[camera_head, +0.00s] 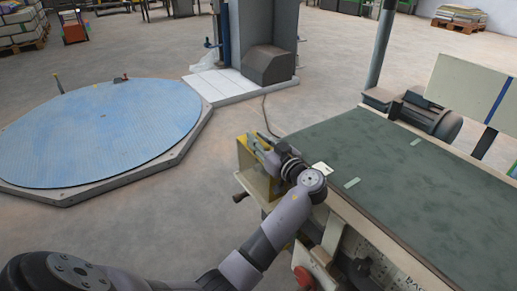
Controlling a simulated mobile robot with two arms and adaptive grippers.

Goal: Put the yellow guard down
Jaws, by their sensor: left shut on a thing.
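The yellow guard (244,158) is at the near left end of the green conveyor belt (410,185), low beside the machine frame. My left arm comes in from the lower left, and my left gripper (266,149) is at the guard's upper edge, shut on it. The gripper and wrist cover part of the guard, so the exact grip is hard to see. I cannot tell whether the guard touches the machine frame. My right gripper is not in view.
A round blue turntable (90,132) on a low grey base lies at the left. A grey column with a dark box (269,65) stands at the back on a white plinth. Bare floor lies between turntable and conveyor. A dark motor (425,112) sits at the belt's far side.

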